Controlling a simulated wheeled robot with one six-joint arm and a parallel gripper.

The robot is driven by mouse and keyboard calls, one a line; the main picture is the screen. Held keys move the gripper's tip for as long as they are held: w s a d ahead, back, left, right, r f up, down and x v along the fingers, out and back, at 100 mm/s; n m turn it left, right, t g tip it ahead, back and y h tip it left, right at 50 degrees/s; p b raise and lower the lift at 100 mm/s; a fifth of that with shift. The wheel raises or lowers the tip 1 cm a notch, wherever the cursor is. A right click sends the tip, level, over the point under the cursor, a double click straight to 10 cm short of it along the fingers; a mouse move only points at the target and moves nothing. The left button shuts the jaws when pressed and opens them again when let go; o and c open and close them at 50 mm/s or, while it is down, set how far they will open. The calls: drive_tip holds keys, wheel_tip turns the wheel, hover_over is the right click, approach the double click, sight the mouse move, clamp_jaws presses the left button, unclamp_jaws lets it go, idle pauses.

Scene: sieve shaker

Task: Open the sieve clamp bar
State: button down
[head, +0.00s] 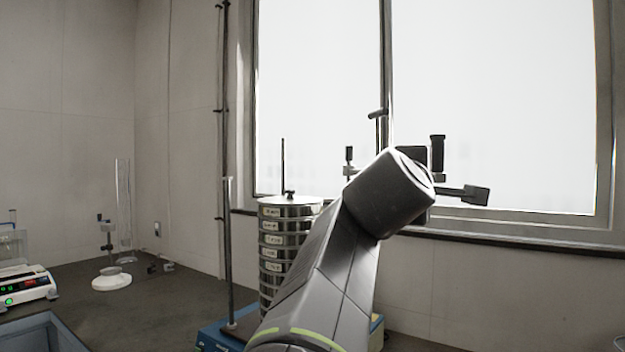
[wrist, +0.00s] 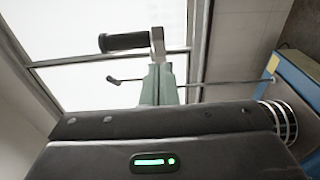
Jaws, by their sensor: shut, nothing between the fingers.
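My gripper (wrist: 158,72) is shut and empty, with its pale green fingers together in the wrist view. Just beyond the fingertips is a black handle (wrist: 123,42) on a grey metal bracket (wrist: 158,44), apparently part of the clamp bar. I cannot tell whether the fingers touch it. A dark upright grip in the head view (head: 437,153) looks like this handle. My arm hides most of the gripper there and part of the shaker. The sieve stack (head: 285,226), silver with labelled rings, stands on a blue base (head: 212,338). Its rings show partly in the wrist view (wrist: 281,122).
An upright rod with a T-shaped top (head: 378,115) stands behind my arm. A tall stand rod (head: 228,240) rises left of the stack. A balance (head: 25,286) and a glass cylinder (head: 123,205) are at the far left. A bright window fills the back.

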drive_tip(key=s+d+p, duration=0.4)
drive_tip(key=s, duration=0.2)
idle(0.4)
drive_tip(key=shift+s, duration=0.15)
drive_tip(key=shift+f, duration=0.1)
idle(0.3)
drive_tip(key=w+a+b, duration=0.4)
drive_tip(key=w+b, duration=0.1)
drive_tip(key=w, duration=0.3)
drive_tip(key=shift+w+a, duration=0.3)
drive_tip(key=shift+a, duration=0.1)
idle(0.3)
